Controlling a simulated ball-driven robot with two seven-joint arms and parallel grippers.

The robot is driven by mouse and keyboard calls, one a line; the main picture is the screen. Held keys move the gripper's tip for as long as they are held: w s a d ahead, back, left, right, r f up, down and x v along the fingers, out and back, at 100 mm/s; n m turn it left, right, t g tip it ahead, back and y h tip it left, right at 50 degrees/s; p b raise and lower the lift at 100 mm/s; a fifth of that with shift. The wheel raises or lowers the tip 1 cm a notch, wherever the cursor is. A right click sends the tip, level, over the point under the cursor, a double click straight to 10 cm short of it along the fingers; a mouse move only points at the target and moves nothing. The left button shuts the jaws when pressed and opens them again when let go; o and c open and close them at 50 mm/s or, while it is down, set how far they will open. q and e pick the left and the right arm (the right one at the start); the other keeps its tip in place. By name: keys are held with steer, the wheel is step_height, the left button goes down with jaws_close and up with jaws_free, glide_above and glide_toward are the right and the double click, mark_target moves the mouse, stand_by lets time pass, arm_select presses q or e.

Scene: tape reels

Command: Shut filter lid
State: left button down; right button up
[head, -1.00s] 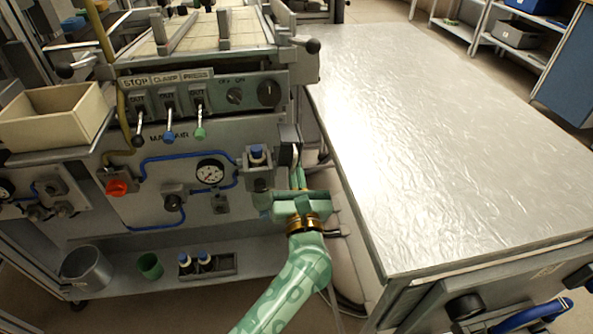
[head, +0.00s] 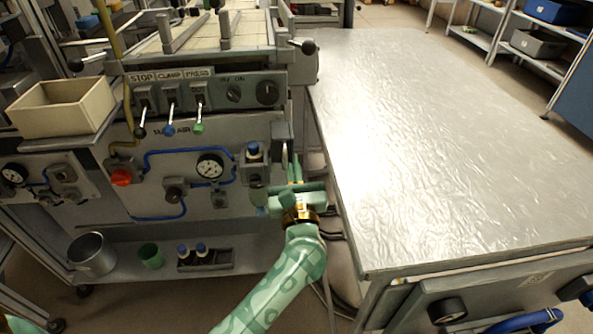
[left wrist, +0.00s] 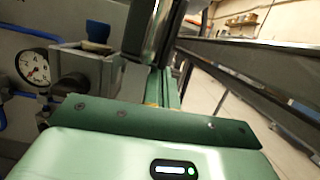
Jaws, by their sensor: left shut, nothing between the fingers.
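The filter box (head: 252,172) is a grey housing on the right of the machine's front panel, with a dark blue-topped part inside. It also shows in the left wrist view (left wrist: 100,68). Its lid seems to be the upright grey plate (head: 281,143) at the box's right side, standing open. In the left wrist view the lid is a dark panel (left wrist: 147,30) right of the box. My left gripper (head: 294,168) is shut and empty, pointing forward just right of the box and below the lid. I cannot tell whether its fingertips (left wrist: 166,85) touch the lid. My right gripper is out of view.
A large metal-topped table (head: 440,140) stands close on the right, leaving a narrow gap where my left arm is. Left of the box are a pressure gauge (head: 210,166), blue hoses and levers.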

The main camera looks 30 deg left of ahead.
arm_select(q)
step_height(320, 180, up, 2)
steer(key=n+g+y, duration=0.1)
steer(key=n, duration=0.3)
steer(key=shift+w+d+n+b, duration=0.1)
steer(key=shift+n+b, duration=0.2)
steer(key=shift+b, duration=0.1)
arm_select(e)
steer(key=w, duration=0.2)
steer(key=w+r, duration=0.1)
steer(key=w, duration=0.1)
arm_select(q)
steer(key=shift+r, duration=0.1)
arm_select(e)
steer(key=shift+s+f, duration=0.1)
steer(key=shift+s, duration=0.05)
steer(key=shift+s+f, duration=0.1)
